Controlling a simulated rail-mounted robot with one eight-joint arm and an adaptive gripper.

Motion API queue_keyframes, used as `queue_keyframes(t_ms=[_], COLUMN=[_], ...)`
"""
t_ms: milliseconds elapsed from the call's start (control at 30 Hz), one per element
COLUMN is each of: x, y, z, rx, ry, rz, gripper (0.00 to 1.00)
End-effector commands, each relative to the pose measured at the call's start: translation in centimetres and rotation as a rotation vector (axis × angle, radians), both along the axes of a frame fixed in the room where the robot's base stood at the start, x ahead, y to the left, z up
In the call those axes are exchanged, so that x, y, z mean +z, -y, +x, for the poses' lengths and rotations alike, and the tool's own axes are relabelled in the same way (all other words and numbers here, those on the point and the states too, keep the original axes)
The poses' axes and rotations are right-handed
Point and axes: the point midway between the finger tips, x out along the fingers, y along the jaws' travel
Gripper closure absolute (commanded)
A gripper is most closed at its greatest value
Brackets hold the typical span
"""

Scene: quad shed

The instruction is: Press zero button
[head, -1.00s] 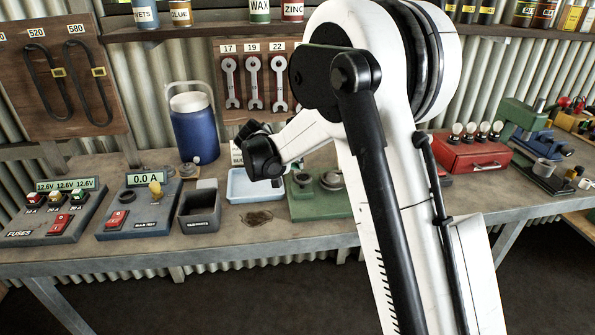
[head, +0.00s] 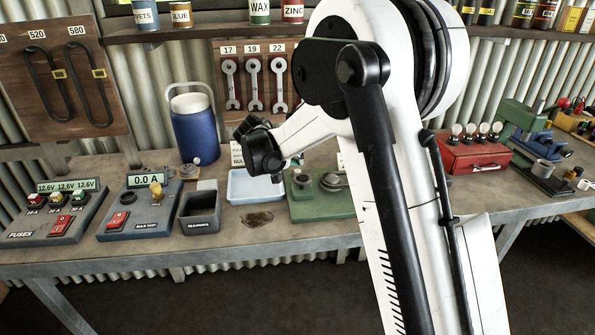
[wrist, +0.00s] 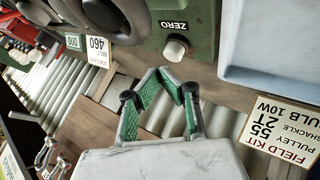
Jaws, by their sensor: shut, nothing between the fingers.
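In the wrist view, the zero button (wrist: 176,47) is a round whitish button on the side of a green device, next to a "ZERO" label (wrist: 173,25). My gripper (wrist: 166,78) has green-padded fingers with their tips together. It is shut and empty, and its tips appear just below the button in the picture, with a small gap between. In the head view, the green device (head: 318,207) stands on the bench, partly behind my arm. My gripper's fingers cannot be made out there, nor can the button be clearly told.
A pale blue tray (head: 256,186) stands beside the green device, with a dark open bin (head: 199,212) farther left. A blue jug (head: 195,132) stands behind. A red box (head: 472,152) with bulbs is to the right. A field kit card (wrist: 280,140) is near the fingers.

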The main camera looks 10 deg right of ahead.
Motion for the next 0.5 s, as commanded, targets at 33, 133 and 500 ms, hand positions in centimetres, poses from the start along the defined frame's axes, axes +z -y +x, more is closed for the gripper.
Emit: queue_keyframes(t_ms=[33,133,500], x=[0.0,0.3,3.3], y=[0.0,0.0,0.0], z=[0.0,0.0,0.0], rx=[0.0,0.0,0.0], ry=[0.0,0.0,0.0], rz=[0.0,0.0,0.0], gripper=[1.0,1.0,1.0])
